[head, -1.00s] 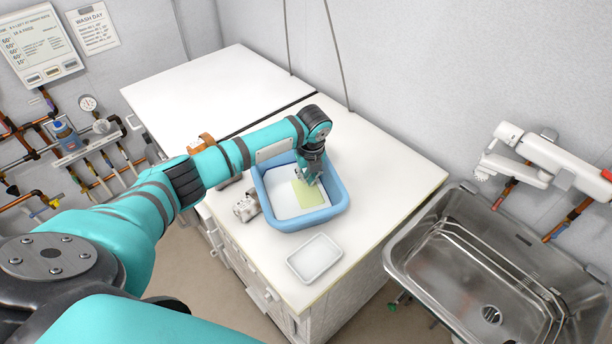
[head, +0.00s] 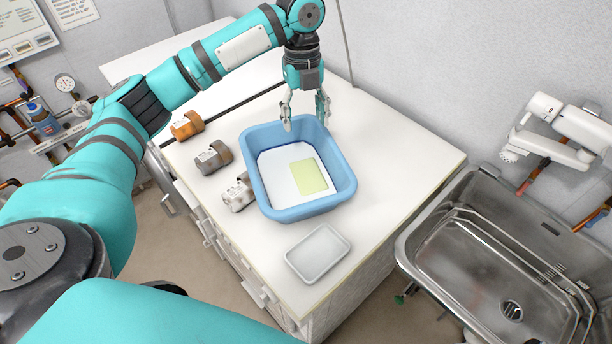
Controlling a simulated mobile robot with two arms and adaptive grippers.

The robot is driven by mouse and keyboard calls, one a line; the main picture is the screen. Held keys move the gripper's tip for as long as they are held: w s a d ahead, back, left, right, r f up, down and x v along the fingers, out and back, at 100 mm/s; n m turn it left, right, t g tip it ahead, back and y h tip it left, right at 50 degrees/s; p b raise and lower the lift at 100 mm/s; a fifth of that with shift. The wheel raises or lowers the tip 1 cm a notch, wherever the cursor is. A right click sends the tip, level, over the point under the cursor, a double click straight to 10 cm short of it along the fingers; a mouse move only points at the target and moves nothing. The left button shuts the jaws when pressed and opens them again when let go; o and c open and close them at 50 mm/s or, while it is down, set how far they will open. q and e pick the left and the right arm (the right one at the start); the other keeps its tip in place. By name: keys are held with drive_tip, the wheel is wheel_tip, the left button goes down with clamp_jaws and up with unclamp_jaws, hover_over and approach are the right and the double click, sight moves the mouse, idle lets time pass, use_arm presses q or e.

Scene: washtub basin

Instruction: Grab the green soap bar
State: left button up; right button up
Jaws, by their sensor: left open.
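The pale yellow-green soap bar (head: 311,177) lies flat on a white sheet-like surface (head: 276,172) inside the blue basin (head: 346,186). The basin stands on the white countertop. My left gripper (head: 306,124) is open and empty, pointing down over the far side of the basin. Its fingers are above and behind the soap bar, apart from it. The soap bar is in full view. My right gripper is not in view.
A white tray (head: 318,254) lies in front of the basin. Three small bottles, orange (head: 187,125), grey-brown (head: 213,157) and white (head: 238,193), lie left of it. A steel sink (head: 470,262) is at right. The countertop (head: 400,168) right of the basin is clear.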

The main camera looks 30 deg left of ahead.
use_arm(q)
drive_tip(key=shift+o, duration=1.1)
drive_tip(key=shift+a+f, duration=0.2)
drive_tip(key=shift+f, duration=0.05)
drive_tip(key=shift+o, duration=0.7)
drive_tip(key=shift+s+d+f, duration=0.1)
drive_tip(key=shift+s+f, duration=0.05)
drive_tip(key=shift+f, duration=0.05)
drive_tip(key=p, duration=0.2)
hover_over(308, 175)
wheel_tip(308, 175, down, 4)
drive_tip(key=f, duration=0.5)
drive_tip(key=shift+a+f+p, duration=0.15)
drive_tip(key=shift+a+p, duration=0.15)
drive_tip(key=shift+a, duration=0.05)
drive_tip(key=shift+d+f, duration=0.1)
drive_tip(key=shift+f, duration=0.4)
drive_tip(key=shift+s+d+f+p, duration=0.1)
drive_tip(key=shift+f+p, duration=0.15)
drive_tip(key=shift+p, duration=0.05)
wheel_tip(308, 175, down, 4)
drive_tip(key=shift+r+p, duration=0.15)
drive_tip(key=shift+p, duration=0.5)
drive_tip(key=shift+d+f, duration=0.1)
drive_tip(key=shift+f, duration=0.4)
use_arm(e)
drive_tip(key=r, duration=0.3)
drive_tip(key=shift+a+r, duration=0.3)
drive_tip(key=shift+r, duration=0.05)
